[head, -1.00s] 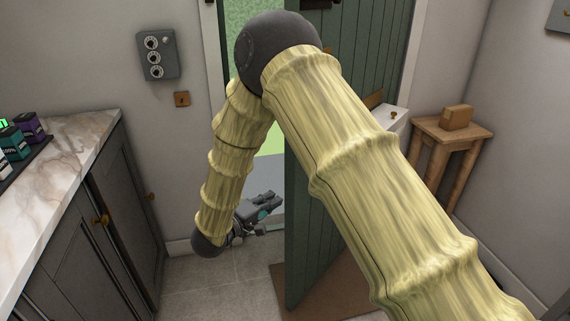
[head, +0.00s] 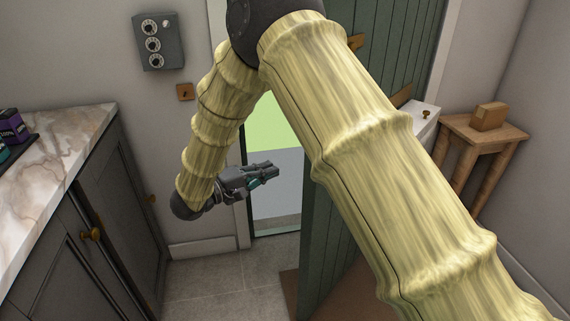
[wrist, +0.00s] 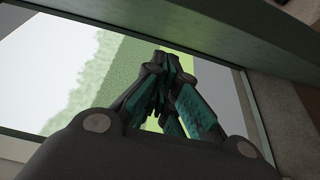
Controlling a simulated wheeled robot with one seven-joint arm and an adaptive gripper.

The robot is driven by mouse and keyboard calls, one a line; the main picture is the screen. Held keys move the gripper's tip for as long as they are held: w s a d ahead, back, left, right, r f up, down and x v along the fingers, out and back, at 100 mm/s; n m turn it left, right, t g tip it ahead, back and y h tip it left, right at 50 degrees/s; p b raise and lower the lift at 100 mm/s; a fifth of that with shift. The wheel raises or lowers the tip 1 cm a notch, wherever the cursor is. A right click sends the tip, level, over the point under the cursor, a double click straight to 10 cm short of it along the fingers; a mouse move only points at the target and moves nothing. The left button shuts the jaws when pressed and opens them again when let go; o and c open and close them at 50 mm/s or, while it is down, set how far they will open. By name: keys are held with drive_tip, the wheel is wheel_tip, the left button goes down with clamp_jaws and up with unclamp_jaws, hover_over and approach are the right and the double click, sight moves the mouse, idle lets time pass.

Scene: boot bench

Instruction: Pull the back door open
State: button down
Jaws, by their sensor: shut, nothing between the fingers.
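The back door (head: 385,65) is green and planked. It stands ajar, swung into the room, with its near edge (head: 312,240) to the right of the doorway. Much of it is hidden behind my arm. My gripper (head: 272,170) is shut and empty in front of the open doorway, left of the door's edge and apart from it. The wrist view shows my gripper's closed fingers (wrist: 162,70) against the bright opening, with a green frame-like edge (wrist: 240,40) above. A brass-coloured fitting (head: 355,42) shows on the door beside my arm.
A marble-topped grey cabinet (head: 60,150) stands at the left. A grey dial box (head: 159,41) and a small wooden plate (head: 185,91) are on the wall. A wooden stool (head: 480,130) with a box (head: 490,116) stands at the right. A brown mat (head: 290,285) lies by the door.

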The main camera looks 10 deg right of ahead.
drive_tip(key=d, duration=1.1)
drive_tip(key=shift+w+b, duration=0.45)
